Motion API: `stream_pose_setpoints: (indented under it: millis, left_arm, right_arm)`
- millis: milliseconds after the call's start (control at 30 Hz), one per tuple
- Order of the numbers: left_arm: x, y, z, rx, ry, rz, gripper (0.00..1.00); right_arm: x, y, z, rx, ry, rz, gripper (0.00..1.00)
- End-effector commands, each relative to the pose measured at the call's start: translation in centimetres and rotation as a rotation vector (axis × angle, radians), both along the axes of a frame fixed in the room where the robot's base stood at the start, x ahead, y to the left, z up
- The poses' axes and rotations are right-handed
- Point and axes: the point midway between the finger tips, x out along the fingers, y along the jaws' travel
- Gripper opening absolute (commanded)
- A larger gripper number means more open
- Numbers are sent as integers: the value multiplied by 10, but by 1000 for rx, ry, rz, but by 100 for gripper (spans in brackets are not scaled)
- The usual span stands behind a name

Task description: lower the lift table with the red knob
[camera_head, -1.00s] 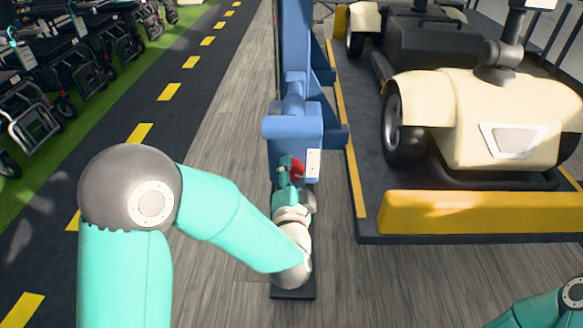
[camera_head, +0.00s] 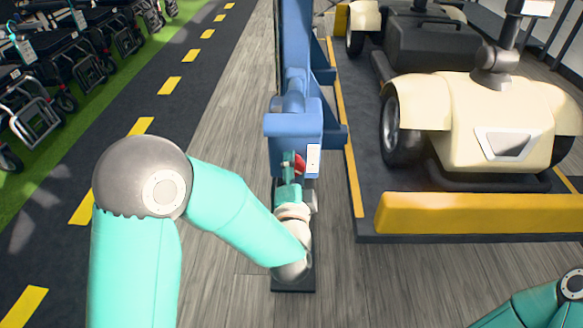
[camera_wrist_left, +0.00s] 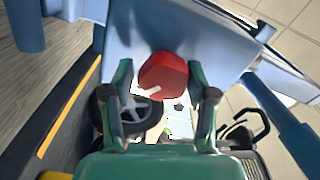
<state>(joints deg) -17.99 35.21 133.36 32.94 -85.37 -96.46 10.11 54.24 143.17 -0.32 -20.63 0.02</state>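The red knob (camera_head: 299,163) is on the front of the blue column (camera_head: 293,126), beside a small white panel. In the left wrist view the knob (camera_wrist_left: 163,76) sits between the fingertips of my left gripper (camera_wrist_left: 160,90). The fingers are spread, with a narrow gap seeming to show on each side of the knob. In the head view my left gripper (camera_head: 291,168) is at the column and partly covers the knob. The lift table (camera_head: 366,228) is to the right, carrying a cream scooter (camera_head: 500,110). My right gripper is out of view.
A yellow bumper (camera_head: 480,214) runs along the lift table's near edge. Parked scooters (camera_head: 45,85) line the green strip at left. Grey wooden floor (camera_head: 225,150) is clear left of the column. Part of my right arm shows at bottom right.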

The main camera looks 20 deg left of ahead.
Motion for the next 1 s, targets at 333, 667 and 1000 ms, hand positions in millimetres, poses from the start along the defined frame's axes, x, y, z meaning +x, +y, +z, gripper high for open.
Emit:
stream_pose_setpoints:
  millis: [333,667,1000]
  left_arm:
    - [0,1,1,0,-4,2,74]
    - [-25,-8,1,1,-3,-1,74]
    - [-69,-20,0,0,-1,-1,74]
  right_arm:
    - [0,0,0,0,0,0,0]
    - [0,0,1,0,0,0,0]
    - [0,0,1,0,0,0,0]
